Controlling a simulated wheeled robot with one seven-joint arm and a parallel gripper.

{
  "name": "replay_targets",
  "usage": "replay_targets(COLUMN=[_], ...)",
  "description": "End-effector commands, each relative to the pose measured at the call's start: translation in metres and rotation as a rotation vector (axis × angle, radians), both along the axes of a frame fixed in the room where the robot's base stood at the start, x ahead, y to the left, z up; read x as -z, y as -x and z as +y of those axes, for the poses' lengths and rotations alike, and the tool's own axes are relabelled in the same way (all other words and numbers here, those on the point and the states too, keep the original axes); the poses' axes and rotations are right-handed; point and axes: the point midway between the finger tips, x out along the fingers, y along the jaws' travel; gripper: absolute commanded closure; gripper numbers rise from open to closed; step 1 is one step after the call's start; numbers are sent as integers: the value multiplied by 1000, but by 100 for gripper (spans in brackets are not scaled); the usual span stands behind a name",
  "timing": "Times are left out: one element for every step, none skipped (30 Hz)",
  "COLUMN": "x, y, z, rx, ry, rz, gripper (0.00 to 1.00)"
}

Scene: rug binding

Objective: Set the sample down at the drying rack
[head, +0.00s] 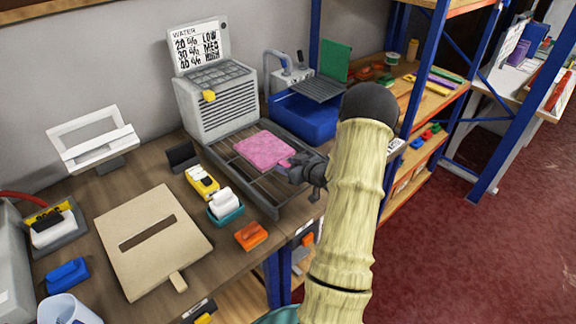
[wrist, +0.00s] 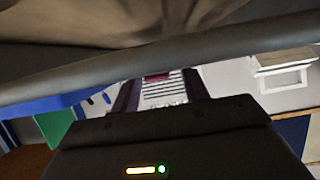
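The sample, a flat pink piece (head: 262,150), lies over the slats of a dark, low tray-like rack (head: 268,204), which I take as the drying rack. It looks flat, with a narrow pink tab at its right end. My gripper (head: 298,170) is at that tab, above the rack's right part. The fingertips are small and dark, so I cannot tell whether they still pinch the tab or stand apart. In the wrist view a small dark pink patch (wrist: 157,77) shows before grey slats; a dark bar and my gripper housing hide much.
A grey louvred unit (head: 217,100) with a water sign stands behind the rack. A blue basin (head: 303,118) is close behind, right. Yellow (head: 202,181), teal (head: 225,212) and orange (head: 251,236) items stand left and in front. A blue shelf post (head: 413,68) rises right of my arm.

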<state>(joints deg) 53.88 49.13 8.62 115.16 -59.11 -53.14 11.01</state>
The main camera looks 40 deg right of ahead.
Motion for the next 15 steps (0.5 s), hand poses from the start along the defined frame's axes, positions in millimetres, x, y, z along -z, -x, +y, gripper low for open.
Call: replay_targets(x=[0, 0, 0, -1, -1, -2, -3, -3, -4, -5, -7, -9, -11, -12, -16], y=[0, 0, 0, 0, 0, 0, 1, 3, 6, 9, 13, 18, 22, 28, 35], z=[0, 0, 0, 0, 0, 0, 0, -1, -1, -2, -2, -3, -3, -3, -4], rx=[0, 0, 0, 0, 0, 0, 1, 1, 1, 2, 2, 2, 3, 3, 4], ry=[0, 0, 0, 0, 0, 0, 0, 0, 0, 1, 1, 2, 1, 1, 3], rz=[0, 0, 0, 0, 0, 0, 0, 0, 0, 1, 0, 0, 0, 0, 0], gripper=[55, 55, 55, 55, 55, 55, 55, 55, 55, 55, 55, 55, 55, 55, 55])
